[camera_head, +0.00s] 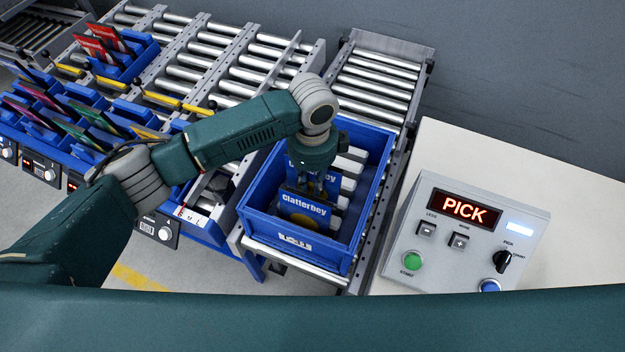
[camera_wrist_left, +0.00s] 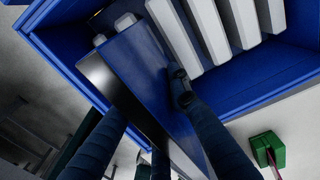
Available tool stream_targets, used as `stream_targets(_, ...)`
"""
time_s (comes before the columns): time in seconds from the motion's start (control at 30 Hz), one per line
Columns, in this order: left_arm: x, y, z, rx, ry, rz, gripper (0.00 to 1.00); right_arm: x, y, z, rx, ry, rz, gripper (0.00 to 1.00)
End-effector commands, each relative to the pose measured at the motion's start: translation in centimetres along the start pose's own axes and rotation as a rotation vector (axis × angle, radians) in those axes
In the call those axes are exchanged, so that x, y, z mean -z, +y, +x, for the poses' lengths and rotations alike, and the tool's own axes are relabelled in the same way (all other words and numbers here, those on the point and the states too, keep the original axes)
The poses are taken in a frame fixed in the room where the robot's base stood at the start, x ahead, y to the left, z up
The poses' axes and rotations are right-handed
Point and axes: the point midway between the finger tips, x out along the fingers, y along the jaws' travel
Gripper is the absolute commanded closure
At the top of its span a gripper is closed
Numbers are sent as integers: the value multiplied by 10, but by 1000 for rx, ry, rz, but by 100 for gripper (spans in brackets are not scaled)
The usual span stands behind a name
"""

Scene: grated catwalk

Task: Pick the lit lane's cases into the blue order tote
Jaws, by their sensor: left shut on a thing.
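The blue order tote (camera_head: 375,200) stands on a roller conveyor in the middle of the head view. My left gripper (camera_head: 318,184) is down inside it, shut on a blue "Clatterbey" case (camera_head: 303,212). In the left wrist view the blue case (camera_wrist_left: 145,65) is tilted between the dark fingers, by the tote's blue wall (camera_wrist_left: 60,65). Another blue case with similar lettering (camera_head: 302,168) shows behind it in the tote, partly hidden by the gripper. Several pale bars (camera_head: 349,165) show inside the tote at the right. My right gripper is not in view.
Blue lane bins at the left hold red cases (camera_head: 103,42) and green and purple cases (camera_head: 85,130). Red-lit displays (camera_head: 40,168) sit on their fronts; which lane is lit is unclear. A control box reading "PICK" (camera_head: 464,209) stands on the pale table right of the tote.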

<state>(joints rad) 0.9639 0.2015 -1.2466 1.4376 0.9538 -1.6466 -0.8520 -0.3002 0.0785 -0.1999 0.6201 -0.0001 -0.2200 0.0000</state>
Motion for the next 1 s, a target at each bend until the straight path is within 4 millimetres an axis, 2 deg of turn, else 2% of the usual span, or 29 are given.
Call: stream_targets(1.0,0,0,42,-1,0,0,100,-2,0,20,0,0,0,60)
